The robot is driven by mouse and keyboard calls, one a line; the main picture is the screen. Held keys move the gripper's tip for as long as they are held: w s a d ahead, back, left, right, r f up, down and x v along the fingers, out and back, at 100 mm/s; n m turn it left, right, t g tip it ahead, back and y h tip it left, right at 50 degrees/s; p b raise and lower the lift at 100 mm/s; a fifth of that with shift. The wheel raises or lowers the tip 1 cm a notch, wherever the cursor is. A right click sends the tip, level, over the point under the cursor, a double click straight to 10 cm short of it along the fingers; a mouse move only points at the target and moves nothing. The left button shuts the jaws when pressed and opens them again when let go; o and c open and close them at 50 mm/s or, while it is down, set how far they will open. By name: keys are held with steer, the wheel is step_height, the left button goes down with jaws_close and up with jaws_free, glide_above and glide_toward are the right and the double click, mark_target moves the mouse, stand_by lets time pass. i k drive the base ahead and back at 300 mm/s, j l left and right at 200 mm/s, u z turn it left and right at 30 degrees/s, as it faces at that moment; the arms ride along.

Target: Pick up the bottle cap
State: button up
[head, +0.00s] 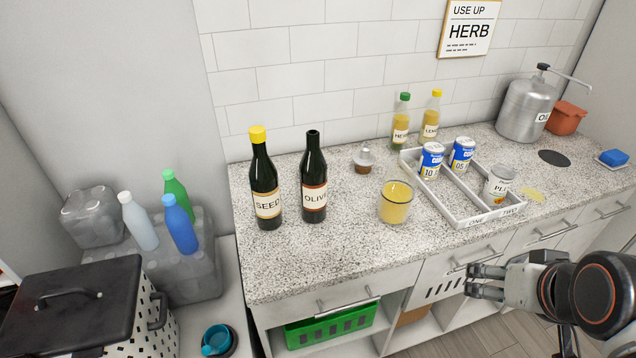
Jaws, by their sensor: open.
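A small piece with a pale grey top and brown lower part (363,158), perhaps the loose bottle cap, stands on the speckled counter (310,262). It is right of the dark OLIVE bottle (314,180), whose mouth is uncapped. The dark SEED bottle (264,180) wears a yellow cap (257,135). My gripper (469,281) is open, with nothing seen between its fingers. It is in front of the counter's drawers at the lower right, well apart from the small piece, with its fingers pointing left.
A glass of yellow liquid (396,203) stands in front of the small piece. A white divided tray (461,215) with several cans is to its right. Two oil bottles (401,125) stand behind near the wall. The counter's front left is clear.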

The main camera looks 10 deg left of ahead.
mark_target(313, 164)
steer(key=j+u, duration=0.3)
steer(key=j, duration=0.2)
steer(key=i+j+u, duration=0.1)
steer(key=j+u, duration=0.15)
steer(key=j, duration=0.3)
steer(key=i+l, duration=0.3)
steer(key=i+l+u, duration=0.1)
steer(key=i+l, duration=0.25)
steer(key=l, duration=0.2)
